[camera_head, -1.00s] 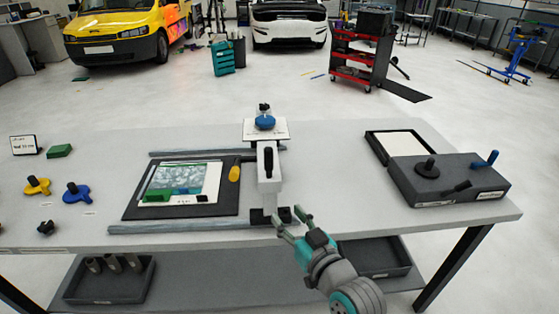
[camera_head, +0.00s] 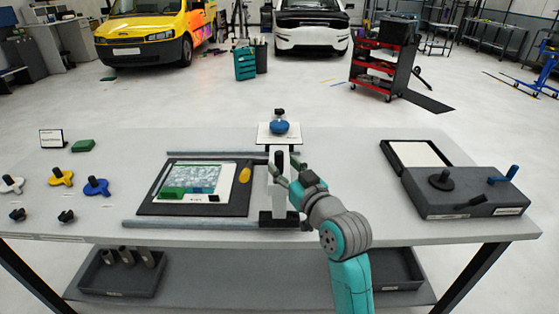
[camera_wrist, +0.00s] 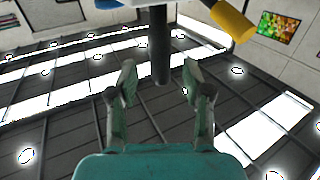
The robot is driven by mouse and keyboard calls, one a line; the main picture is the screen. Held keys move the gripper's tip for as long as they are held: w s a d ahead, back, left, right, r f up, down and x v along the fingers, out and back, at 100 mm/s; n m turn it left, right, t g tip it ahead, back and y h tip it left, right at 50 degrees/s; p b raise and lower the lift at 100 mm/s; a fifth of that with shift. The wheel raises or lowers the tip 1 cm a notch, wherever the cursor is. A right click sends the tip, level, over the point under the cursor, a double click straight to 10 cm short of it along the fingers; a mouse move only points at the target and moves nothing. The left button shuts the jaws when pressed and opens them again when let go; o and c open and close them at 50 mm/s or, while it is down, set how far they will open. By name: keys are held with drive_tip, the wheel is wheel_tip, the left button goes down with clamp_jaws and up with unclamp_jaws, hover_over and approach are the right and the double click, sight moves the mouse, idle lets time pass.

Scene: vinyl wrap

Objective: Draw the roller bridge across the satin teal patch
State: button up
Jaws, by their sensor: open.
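The roller bridge (camera_head: 278,203) is a pale upright frame with a dark foot, standing across the rails at the right end of the dark board (camera_head: 235,203). The teal patch (camera_head: 203,177) lies on that board, a textured panel with a green block (camera_head: 173,193) at its lower left corner. My gripper (camera_head: 283,168) is at the top of the bridge, its fingers open. In the wrist view the open fingers (camera_wrist: 160,80) stand either side of a dark post (camera_wrist: 160,45). Whether they touch it I cannot tell. My gripper hides part of the bridge.
A front rail (camera_head: 190,223) and a back rail (camera_head: 205,153) flank the board. A yellow handle (camera_head: 245,174) lies at its right. Blue (camera_head: 96,186) and yellow (camera_head: 61,178) tools lie left; a grey box (camera_head: 465,195) stands right.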

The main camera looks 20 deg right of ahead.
sight(281, 163)
drive_tip(key=shift+w+a, duration=0.15)
drive_tip(key=shift+w, duration=0.7)
drive_tip(key=shift+w+a, duration=0.1)
drive_tip(key=shift+w, duration=0.7)
clamp_jaws()
